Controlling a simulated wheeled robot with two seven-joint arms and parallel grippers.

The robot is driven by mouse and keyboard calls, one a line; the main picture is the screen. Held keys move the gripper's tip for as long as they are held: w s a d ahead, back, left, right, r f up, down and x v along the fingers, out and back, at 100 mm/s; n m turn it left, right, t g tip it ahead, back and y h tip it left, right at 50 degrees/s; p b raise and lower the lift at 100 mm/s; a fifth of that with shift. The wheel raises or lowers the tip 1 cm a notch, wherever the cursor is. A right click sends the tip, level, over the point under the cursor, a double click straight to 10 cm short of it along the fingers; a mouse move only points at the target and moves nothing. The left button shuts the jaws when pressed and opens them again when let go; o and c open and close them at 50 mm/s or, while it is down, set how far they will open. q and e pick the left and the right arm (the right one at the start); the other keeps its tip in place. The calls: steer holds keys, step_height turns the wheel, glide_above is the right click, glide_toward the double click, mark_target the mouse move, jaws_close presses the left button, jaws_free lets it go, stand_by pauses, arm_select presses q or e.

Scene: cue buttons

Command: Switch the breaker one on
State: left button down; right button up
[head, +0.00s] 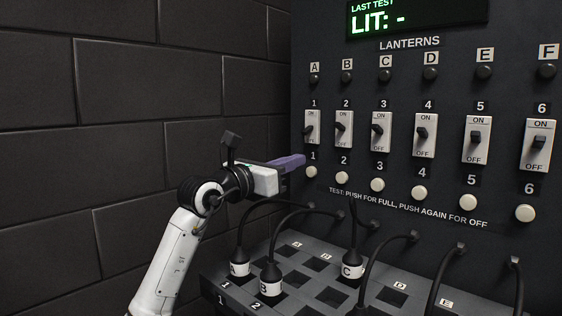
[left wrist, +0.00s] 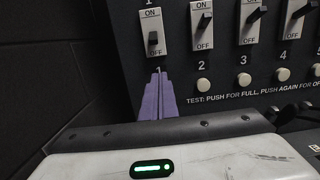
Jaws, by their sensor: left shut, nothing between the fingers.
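Breaker one (head: 312,120) is a white plate with a black lever, first from the left on the dark panel. In the left wrist view breaker one (left wrist: 151,24) shows its lever low, on the OFF side. My left gripper (head: 301,160) has purple fingers, shut and empty, pointing at the panel just below breaker one. In the left wrist view the fingertips (left wrist: 158,75) are below its plate and cover test button one. Whether they touch the panel I cannot tell. In the head view test button one (head: 311,172) shows just below the fingertips. My right gripper is out of view.
Breaker two (head: 344,127) is close on the right, its lever up in the left wrist view; several more breakers follow. Black lantern knobs (head: 314,77) sit above. A socket board (head: 325,270) with cabled plugs (head: 352,266) lies below. A dark block wall (head: 120,110) is on the left.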

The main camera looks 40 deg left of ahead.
mark_target(307, 130)
arm_select(q)
steer(key=w, duration=0.3)
steer(key=shift+w+d+r, duration=0.15)
steer(key=shift+w+r, duration=0.1)
steer(key=shift+w, duration=0.15)
steer(key=shift+s+r+p, duration=0.3)
steer(key=shift+s+r, duration=0.1)
steer(key=shift+r, duration=0.45)
steer(key=shift+s+r+p, duration=0.3)
steer(key=shift+s+r, duration=0.1)
steer(key=shift+r, duration=0.45)
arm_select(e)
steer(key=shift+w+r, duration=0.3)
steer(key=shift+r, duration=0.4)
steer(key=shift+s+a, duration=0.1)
